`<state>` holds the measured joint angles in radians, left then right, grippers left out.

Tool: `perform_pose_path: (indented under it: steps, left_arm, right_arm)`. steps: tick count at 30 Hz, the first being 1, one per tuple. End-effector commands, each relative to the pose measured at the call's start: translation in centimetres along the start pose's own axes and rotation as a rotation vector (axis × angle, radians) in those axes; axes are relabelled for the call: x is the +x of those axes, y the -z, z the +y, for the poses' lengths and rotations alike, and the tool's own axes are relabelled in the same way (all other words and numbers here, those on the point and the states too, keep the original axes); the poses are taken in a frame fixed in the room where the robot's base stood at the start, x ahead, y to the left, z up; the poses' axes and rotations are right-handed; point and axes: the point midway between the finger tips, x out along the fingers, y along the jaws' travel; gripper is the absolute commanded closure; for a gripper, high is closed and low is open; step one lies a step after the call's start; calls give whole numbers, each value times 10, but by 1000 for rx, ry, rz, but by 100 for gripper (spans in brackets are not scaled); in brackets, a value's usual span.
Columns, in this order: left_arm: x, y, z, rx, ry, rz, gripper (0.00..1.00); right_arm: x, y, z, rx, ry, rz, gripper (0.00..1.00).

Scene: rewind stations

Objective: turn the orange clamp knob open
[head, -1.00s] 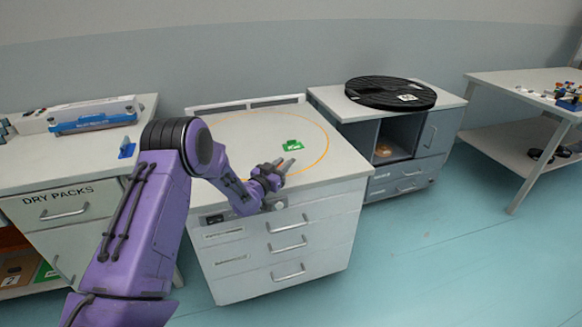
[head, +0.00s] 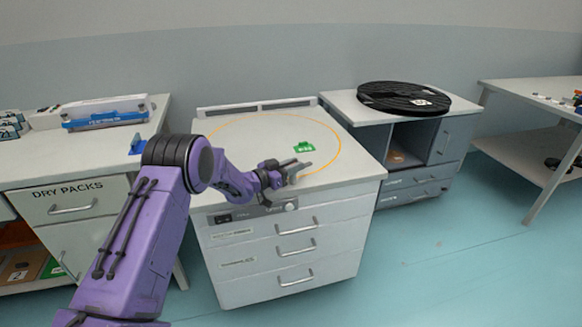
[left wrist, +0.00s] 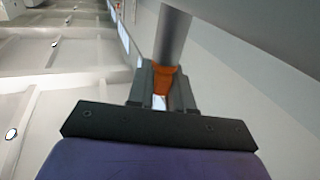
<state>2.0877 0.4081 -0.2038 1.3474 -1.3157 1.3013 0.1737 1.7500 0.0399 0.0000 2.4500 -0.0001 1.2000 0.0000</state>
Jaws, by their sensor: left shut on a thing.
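The orange clamp knob (left wrist: 163,80) shows in the left wrist view, between the fingers of my left gripper (left wrist: 160,88). A grey cylindrical post (left wrist: 173,38) lines up with it. In the head view my left gripper (head: 298,173) is over the front edge of the middle cabinet's white top (head: 345,172). It is shut on the knob, which is mostly hidden by the fingers there. My right gripper is not in view.
A black reel (head: 403,98) lies on the right cabinet. The DRY PACKS counter (head: 75,162) stands at left and a table (head: 535,98) at far right.

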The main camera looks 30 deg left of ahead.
Motion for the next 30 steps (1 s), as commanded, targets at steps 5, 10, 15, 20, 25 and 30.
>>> perform_pose_path:
  steps: [5, 10, 15, 20, 25, 30]
  left_arm:
    - [1, 2, 0, 0, 1, 5, 67]
    - [0, 2, 0, 0, 1, 4, 58]
    - [-3, 1, -1, 0, 3, 3, 58]
    - [-28, 2, -1, -2, 5, 3, 58]
    - [-70, 1, -1, -2, 5, 3, 58]
    - [-97, 1, 0, -1, 2, 3, 58]
  right_arm:
    - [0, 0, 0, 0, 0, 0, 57]
    - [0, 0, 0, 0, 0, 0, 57]
    - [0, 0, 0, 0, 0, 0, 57]
    - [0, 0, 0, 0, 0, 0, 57]
    - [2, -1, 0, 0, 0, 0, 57]
    - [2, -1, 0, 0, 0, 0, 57]
